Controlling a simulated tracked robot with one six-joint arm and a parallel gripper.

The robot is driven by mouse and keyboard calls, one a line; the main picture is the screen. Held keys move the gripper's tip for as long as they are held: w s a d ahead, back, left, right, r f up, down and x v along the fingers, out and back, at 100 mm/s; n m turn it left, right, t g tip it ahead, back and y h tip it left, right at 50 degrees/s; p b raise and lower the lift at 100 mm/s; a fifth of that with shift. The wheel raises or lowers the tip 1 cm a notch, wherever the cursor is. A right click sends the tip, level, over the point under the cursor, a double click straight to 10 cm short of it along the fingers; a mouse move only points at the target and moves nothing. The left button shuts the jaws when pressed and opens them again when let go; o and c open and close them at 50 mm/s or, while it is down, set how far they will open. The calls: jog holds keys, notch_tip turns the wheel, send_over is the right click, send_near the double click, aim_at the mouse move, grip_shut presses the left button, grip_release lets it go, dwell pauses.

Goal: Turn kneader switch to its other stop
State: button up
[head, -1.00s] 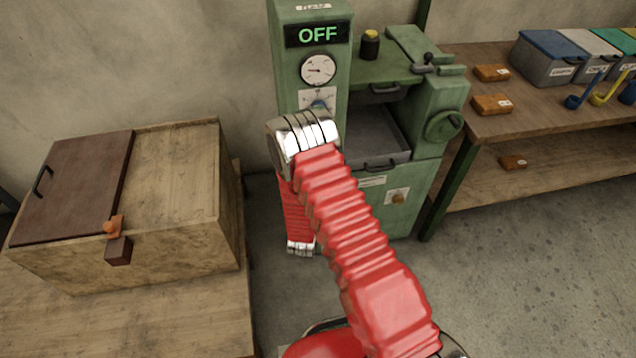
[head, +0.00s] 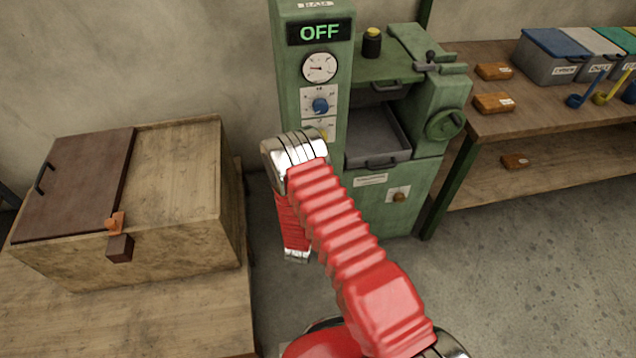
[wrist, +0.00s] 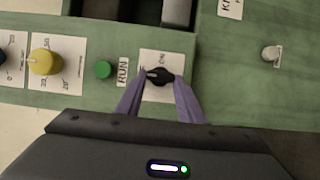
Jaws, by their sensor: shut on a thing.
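The kneader switch (wrist: 160,76) is a small black knob on a white plate marked ON, in the wrist view. Its pale pointer mark is on the left side. My gripper (wrist: 161,84) has its two purple fingers on either side of the knob and is shut on it. In the head view my red arm hides the switch and the fingers. The green kneader (head: 310,100) stands at the back, and its display (head: 320,32) reads OFF.
A green button (wrist: 103,69) marked RUN and a yellow dial (wrist: 45,61) sit left of the switch. A pale peg (wrist: 271,53) is to the right. A wooden box (head: 180,185) stands left of the kneader, and a shelf bench (head: 510,130) right.

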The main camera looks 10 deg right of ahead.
jog(key=shift+a+f, duration=0.2)
jog(key=shift+a, duration=0.05)
jog(key=o, duration=1.1)
jog(key=shift+d+r, duration=0.1)
jog(key=shift+d, duration=0.05)
jog(key=shift+c, duration=0.2)
jog(key=v, duration=1.4)
